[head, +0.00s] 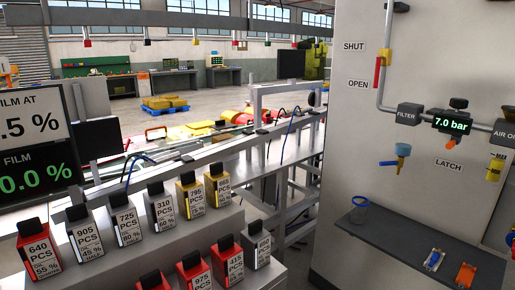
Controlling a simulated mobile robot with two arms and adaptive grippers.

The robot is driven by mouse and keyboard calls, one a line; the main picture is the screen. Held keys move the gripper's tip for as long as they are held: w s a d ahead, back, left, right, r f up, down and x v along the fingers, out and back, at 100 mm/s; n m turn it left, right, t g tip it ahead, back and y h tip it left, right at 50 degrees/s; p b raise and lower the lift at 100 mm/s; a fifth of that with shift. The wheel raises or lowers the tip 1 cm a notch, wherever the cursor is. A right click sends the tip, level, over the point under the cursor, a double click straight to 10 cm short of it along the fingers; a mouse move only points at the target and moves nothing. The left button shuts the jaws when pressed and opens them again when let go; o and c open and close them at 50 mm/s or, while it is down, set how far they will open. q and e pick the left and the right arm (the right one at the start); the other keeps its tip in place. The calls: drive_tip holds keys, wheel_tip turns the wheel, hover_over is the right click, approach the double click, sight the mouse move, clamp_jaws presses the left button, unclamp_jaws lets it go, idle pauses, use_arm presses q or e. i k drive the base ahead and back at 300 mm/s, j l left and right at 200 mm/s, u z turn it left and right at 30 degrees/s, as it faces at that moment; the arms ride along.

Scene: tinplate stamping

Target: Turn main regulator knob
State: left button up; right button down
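The main regulator (453,123) is on the pale panel at the right, in the pipe line. Its display reads 7.0 bar in green. A black knob (458,103) sits on top of it. A small orange piece (450,144) shows below it, above the LATCH label (448,165). Neither of my grippers is in view.
A grey filter block (409,114) is left of the regulator. A red valve handle (377,72) hangs beside the OPEN label. Several labelled canisters (126,228) stand at the lower left.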

sight(458, 104)
drive_tip(key=l+z, duration=0.1)
drive_tip(key=z, duration=0.3)
drive_tip(key=i+z, duration=0.15)
drive_tip(key=z, duration=0.25)
drive_tip(key=i+l+z, duration=0.1)
drive_tip(key=z, duration=0.25)
